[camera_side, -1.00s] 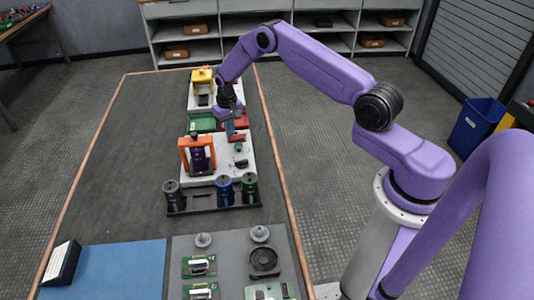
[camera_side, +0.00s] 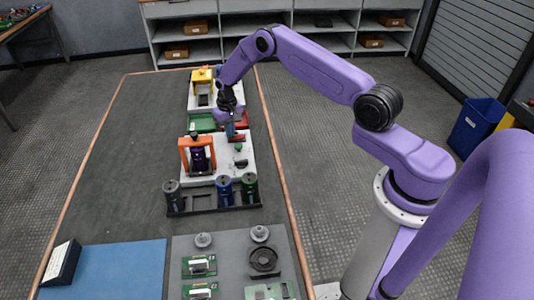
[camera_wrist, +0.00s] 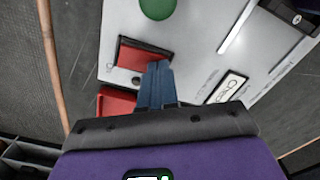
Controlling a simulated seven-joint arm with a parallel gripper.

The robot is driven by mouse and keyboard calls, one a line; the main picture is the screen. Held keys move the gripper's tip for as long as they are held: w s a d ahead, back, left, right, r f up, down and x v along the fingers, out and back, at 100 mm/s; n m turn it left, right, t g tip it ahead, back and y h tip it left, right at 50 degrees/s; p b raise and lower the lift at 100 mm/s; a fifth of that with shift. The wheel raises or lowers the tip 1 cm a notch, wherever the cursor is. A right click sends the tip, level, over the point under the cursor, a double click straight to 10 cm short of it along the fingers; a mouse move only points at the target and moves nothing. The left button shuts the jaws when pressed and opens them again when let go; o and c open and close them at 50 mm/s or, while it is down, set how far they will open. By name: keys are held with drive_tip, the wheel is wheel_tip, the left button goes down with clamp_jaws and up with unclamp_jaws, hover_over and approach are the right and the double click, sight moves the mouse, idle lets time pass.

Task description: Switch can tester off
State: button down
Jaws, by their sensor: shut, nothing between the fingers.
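The can tester is a white base (camera_side: 228,173) with an orange frame (camera_side: 184,158) around a dark purple can (camera_side: 199,160). A red rocker switch (camera_wrist: 141,55) in a dark surround sits on the white panel in the wrist view. A green button (camera_wrist: 158,8) is beyond it, and it also shows in the side view (camera_side: 238,148). My gripper (camera_wrist: 157,66) is shut and empty. Its blue fingertips are at the right edge of the red switch and hide part of it. I cannot tell whether they touch it.
A rack with several cans (camera_side: 213,201) stands in front of the tester. Behind it are a green bin (camera_side: 201,122), a red bin (camera_wrist: 112,104) and a yellow-framed station (camera_side: 202,77). A printed label (camera_wrist: 229,87) lies right of my fingers.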

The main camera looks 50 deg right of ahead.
drive_tip(key=shift+r, duration=3.45)
drive_tip(key=shift+a, duration=0.1)
drive_tip(key=s+a+r+n, duration=0.7)
drive_tip(key=s+a+r, duration=0.85)
drive_tip(key=a, duration=0.25)
drive_tip(key=s+a+r+n, duration=0.1)
drive_tip(key=s+r+n, duration=0.15)
drive_tip(key=s, duration=0.55)
drive_tip(key=s+r+n, duration=0.2)
drive_tip(key=s+r, duration=0.1)
drive_tip(key=s, duration=0.5)
drive_tip(key=s+d+n, duration=0.4)
drive_tip(key=s+d, duration=0.1)
drive_tip(key=s, duration=0.8)
